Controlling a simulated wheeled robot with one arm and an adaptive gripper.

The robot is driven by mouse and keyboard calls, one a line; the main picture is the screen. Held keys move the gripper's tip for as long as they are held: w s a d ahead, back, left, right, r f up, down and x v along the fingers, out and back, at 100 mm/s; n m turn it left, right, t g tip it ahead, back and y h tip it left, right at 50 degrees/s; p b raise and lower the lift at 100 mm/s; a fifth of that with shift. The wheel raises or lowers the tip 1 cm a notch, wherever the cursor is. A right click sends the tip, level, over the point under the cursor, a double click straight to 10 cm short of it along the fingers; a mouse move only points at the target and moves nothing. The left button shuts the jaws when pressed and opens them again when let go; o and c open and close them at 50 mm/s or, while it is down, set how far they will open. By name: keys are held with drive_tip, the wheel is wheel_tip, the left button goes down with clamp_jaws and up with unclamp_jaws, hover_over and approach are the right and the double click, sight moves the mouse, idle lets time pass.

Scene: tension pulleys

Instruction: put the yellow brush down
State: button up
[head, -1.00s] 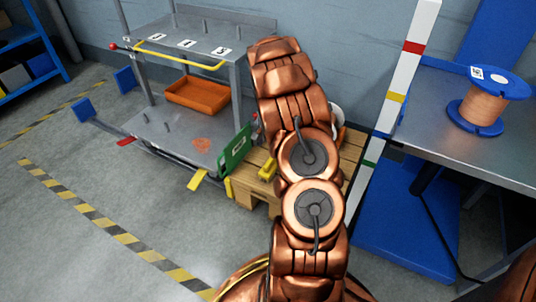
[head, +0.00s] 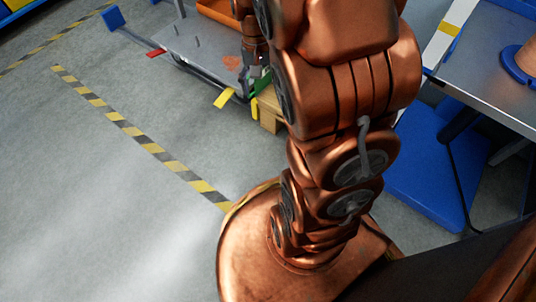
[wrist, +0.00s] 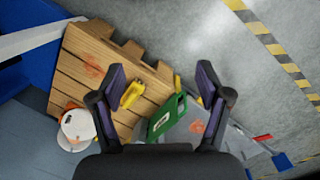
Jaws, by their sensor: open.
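The yellow brush (wrist: 132,94) shows in the wrist view on the wooden pallet (wrist: 92,72), beside the inner side of my left-hand finger. My gripper (wrist: 161,72) is open, with its two dark fingers spread wide and nothing held between them. A gap in height between brush and fingers cannot be judged. In the head view, my arm hides the brush and most of the pallet (head: 270,108).
A green case (wrist: 166,117) stands beside the pallet, next to the grey cart shelf (head: 205,48). A white helmet (wrist: 77,125) is at the pallet's other side. A workbench (head: 490,75) is on the right; striped floor tape (head: 125,125) crosses clear floor at left.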

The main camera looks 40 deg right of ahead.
drive_tip(key=s+a+r+n, duration=0.1)
drive_tip(key=s+a+n, duration=0.2)
drive_tip(key=s+a, duration=0.3)
drive_tip(key=s+a+r+n+g, duration=0.1)
drive_tip(key=s+a+n, duration=0.3)
drive_tip(key=s, duration=0.8)
drive_tip(key=shift+s+a+r, duration=0.35)
drive_tip(key=shift+a+r, duration=0.45)
drive_tip(key=shift+a, duration=0.3)
